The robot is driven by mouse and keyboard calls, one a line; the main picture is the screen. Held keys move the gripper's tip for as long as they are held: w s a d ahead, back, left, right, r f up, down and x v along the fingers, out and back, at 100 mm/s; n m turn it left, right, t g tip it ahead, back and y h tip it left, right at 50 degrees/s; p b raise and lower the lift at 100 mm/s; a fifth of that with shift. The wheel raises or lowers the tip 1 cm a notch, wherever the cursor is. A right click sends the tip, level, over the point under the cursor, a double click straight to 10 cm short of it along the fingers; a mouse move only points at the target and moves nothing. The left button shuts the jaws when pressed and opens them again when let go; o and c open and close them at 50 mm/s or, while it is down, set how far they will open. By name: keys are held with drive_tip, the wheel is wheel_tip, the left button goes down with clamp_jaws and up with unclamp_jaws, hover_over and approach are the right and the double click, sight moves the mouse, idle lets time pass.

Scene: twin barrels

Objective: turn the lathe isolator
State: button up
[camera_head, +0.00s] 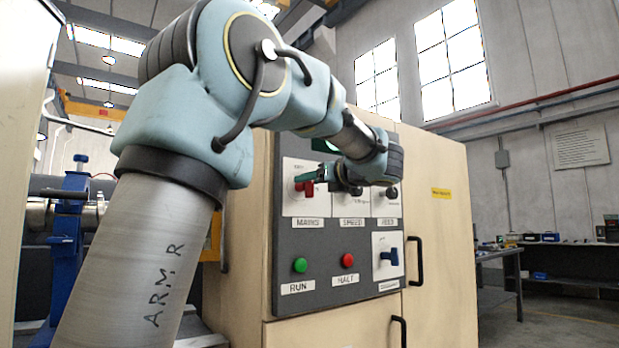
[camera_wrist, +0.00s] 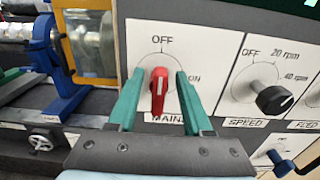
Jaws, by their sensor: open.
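The red mains handle (camera_wrist: 159,91) is a rotary switch on a white plate marked OFF at the top and ON at the right. It stands about upright, its white line towards OFF. It also shows in the head view (camera_head: 307,188), partly hidden by my gripper (camera_head: 310,175). In the wrist view my gripper (camera_wrist: 158,74) is open, with one green finger on each side of the red handle. Gaps show between the handle and both fingers. The MAINS label below is partly covered by my gripper.
On the same grey panel are a black speed knob (camera_wrist: 274,99), a feed knob (camera_head: 391,193), a green RUN button (camera_head: 300,265), a red HALT button (camera_head: 347,260) and a blue lever (camera_head: 389,257). A blue lathe part (camera_wrist: 58,65) stands at the left.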

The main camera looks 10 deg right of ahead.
drive_tip(key=shift+w+a, duration=0.15)
drive_tip(key=shift+w, duration=0.15)
clamp_jaws()
idle(0.3)
